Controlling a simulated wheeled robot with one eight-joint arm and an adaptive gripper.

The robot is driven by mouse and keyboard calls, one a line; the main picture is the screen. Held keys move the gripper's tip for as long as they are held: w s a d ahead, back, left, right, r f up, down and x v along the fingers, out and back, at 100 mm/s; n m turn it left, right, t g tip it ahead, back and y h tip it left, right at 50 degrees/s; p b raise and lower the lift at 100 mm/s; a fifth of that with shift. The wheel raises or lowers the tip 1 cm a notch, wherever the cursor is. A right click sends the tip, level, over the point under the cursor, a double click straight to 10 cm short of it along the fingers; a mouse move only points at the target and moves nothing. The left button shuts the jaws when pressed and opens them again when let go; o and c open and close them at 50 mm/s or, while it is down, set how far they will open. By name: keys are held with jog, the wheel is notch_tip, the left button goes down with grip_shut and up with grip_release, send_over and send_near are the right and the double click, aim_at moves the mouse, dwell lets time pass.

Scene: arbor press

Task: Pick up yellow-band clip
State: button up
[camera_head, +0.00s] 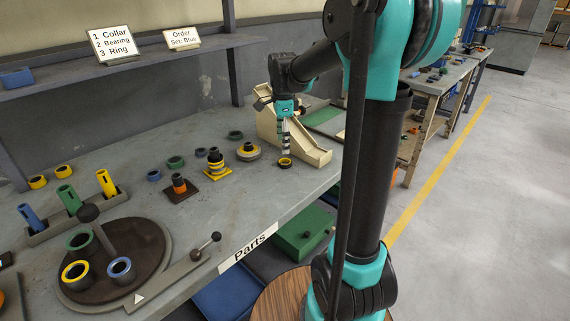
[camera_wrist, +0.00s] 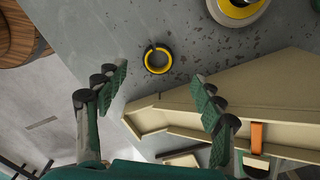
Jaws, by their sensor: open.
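The yellow-band clip (camera_head: 285,162) is a small dark ring with a yellow band, lying flat on the grey bench just in front of the beige sloped holder. In the wrist view the clip (camera_wrist: 157,59) lies alone on the bench, above and between my fingertips. My gripper (camera_head: 286,142) points down over the clip in the head view, with its fingertips close above it. In the wrist view my gripper (camera_wrist: 160,92) is open, its two fingers spread wide with nothing between them. I cannot tell the exact height of the fingertips above the bench.
The beige sloped holder (camera_head: 315,150) stands close beside the clip; its wall (camera_wrist: 240,112) passes under my right finger in the wrist view. A round part with a yellow band (camera_head: 248,152) stands to the left. The bench edge (camera_head: 275,222) is near in front.

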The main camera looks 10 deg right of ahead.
jog(key=shift+d+f, duration=0.15)
jog(key=shift+f, duration=1.6)
jog(key=shift+d+f, duration=0.1)
jog(key=shift+f, duration=1.6)
jog(key=c, duration=0.9)
